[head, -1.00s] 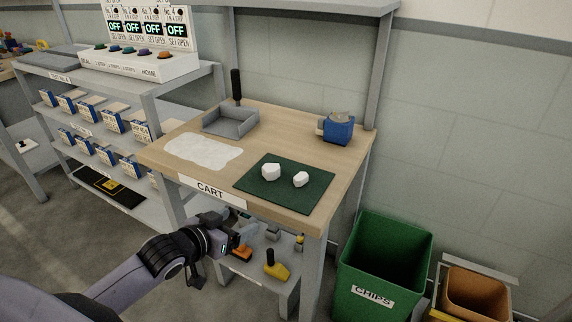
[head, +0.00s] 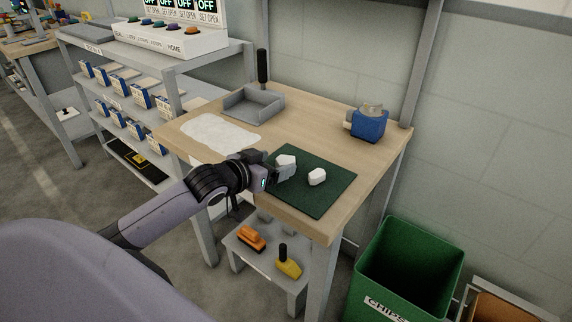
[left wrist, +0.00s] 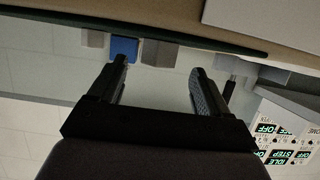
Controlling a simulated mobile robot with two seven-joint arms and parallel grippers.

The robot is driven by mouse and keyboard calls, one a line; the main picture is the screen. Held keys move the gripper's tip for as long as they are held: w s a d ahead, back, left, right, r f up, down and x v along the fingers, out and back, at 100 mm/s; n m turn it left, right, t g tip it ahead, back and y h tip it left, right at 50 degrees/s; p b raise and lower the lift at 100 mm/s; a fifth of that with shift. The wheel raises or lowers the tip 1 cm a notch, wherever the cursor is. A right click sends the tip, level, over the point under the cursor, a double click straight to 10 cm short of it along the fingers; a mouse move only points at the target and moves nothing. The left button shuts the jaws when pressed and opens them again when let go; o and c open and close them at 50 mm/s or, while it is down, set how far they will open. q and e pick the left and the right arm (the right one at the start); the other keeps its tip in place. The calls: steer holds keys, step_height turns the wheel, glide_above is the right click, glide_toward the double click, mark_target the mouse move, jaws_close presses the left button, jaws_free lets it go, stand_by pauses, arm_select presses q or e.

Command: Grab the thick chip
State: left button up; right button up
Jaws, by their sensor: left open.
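Two white chips lie on the dark green mat (head: 325,200) on the cart top: a left chip (head: 286,160) and a right chip (head: 317,177). I cannot tell for sure which is the thick one. My left gripper (head: 284,173) is at the mat's left front edge, close to the left chip and partly overlapping it in the head view. In the left wrist view its two fingers (left wrist: 160,75) are apart with nothing clear between them. I cannot make out a chip there. My right gripper is not in view.
A grey tray (head: 254,105) and a white sheet (head: 222,134) lie on the wooden cart top. A blue device (head: 369,125) stands at its right back. A green bin (head: 405,262) stands right of the cart. Orange (head: 250,238) and yellow (head: 288,264) tools sit below.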

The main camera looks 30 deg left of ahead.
mark_target(283, 161)
arm_select(q)
steer(key=shift+d+x, duration=0.1)
steer(key=shift+x, duration=1.05)
steer(key=shift+d+x, duration=0.15)
steer(key=shift+x, duration=1.05)
steer(key=c, duration=1.1)
